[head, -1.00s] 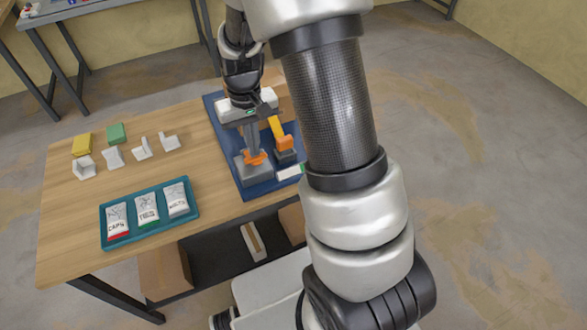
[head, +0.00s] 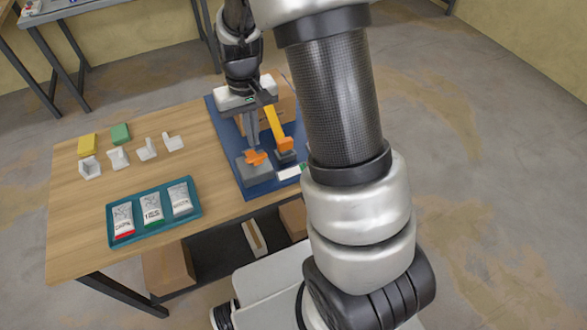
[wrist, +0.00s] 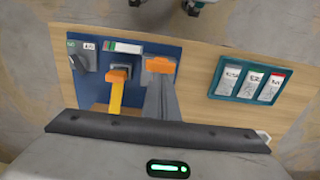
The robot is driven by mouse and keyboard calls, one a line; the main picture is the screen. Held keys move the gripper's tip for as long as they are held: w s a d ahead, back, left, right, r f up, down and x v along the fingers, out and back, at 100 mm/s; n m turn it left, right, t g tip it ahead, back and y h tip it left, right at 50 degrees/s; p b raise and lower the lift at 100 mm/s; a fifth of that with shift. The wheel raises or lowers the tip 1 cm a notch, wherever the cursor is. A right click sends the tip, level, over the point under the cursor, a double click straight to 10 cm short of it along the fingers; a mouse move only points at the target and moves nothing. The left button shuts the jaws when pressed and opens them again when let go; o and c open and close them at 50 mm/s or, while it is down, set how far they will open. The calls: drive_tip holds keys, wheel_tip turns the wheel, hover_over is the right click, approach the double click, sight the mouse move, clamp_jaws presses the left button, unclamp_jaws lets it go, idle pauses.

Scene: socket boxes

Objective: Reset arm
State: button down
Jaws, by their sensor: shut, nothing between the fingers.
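My gripper (head: 253,143) is shut and empty, pointing down over the blue board (head: 221,127) at the table's right side. Its fingertips are just above the orange handle (head: 256,158) on a grey socket box. In the wrist view, the grey fingers (wrist: 160,80) overlap the lower edge of that orange handle (wrist: 160,65); I cannot tell whether they touch. Beside it stands a second box with a long yellow lever (head: 272,122) with an orange part at its base. The yellow lever also shows in the wrist view (wrist: 115,97), left of the fingers.
A teal tray (head: 112,241) with labelled packets lies at the front left of the wooden table (head: 75,215). White brackets (head: 119,157), a yellow block (head: 87,144) and a green block (head: 121,133) stand behind it. A cardboard box (head: 284,104) is behind my gripper.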

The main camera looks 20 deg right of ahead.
drive_tip(key=s+r+t, duration=0.2)
drive_tip(key=s+r, duration=0.2)
drive_tip(key=r, duration=0.4)
drive_tip(key=s+r+t, duration=0.1)
drive_tip(key=s+r, duration=0.3)
drive_tip(key=r, duration=0.4)
drive_tip(key=s+r+t, duration=0.2)
drive_tip(key=s+r, duration=0.4)
drive_tip(key=s, duration=0.4)
drive_tip(key=shift+s+t, duration=0.2)
drive_tip(key=shift+t, duration=0.1)
